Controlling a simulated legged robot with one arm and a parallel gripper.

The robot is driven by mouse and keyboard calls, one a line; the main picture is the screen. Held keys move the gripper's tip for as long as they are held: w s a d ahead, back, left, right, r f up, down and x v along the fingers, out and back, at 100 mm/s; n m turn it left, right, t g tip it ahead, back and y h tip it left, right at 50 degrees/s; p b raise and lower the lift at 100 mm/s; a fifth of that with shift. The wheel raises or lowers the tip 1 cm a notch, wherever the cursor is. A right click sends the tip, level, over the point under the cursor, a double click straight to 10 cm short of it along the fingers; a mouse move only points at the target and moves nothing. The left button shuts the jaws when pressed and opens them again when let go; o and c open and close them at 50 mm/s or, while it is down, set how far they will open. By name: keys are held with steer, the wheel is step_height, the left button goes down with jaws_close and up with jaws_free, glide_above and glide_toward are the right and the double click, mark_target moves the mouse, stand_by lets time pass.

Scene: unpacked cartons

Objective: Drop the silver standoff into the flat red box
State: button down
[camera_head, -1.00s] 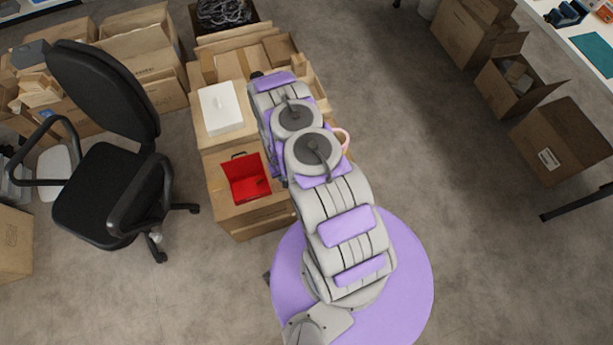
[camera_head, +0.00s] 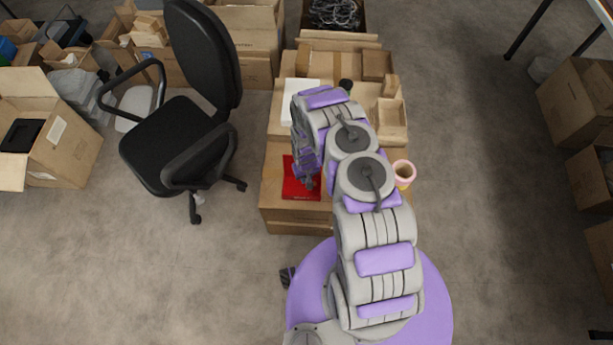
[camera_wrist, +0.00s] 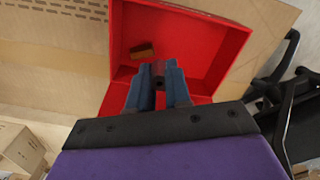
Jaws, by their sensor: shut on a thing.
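The flat red box (camera_head: 290,187) sits open on a carton, partly hidden under my arm in the head view. In the wrist view its red interior (camera_wrist: 205,45) fills the middle. My gripper (camera_wrist: 158,72) points into the box area and its fingers are closed on a small standoff (camera_wrist: 158,69). The standoff looks dark and reddish there, with a dark hole in its end. In the head view my gripper (camera_head: 308,180) is over the red box; the standoff cannot be made out there. How high it is above the floor of the box is unclear.
A small orange-brown block (camera_wrist: 143,51) lies inside the box. A white box (camera_head: 298,90) and a pink-rimmed cup-like thing (camera_head: 403,172) are near my arm. A black office chair (camera_head: 180,130) stands left of the cartons.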

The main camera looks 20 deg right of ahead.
steer(key=shift+f+b, duration=0.45)
steer(key=shift+f, duration=0.7)
steer(key=c, duration=1)
jaws_free()
step_height(320, 180, up, 17)
steer(key=p, duration=0.5)
steer(key=shift+r, duration=0.15)
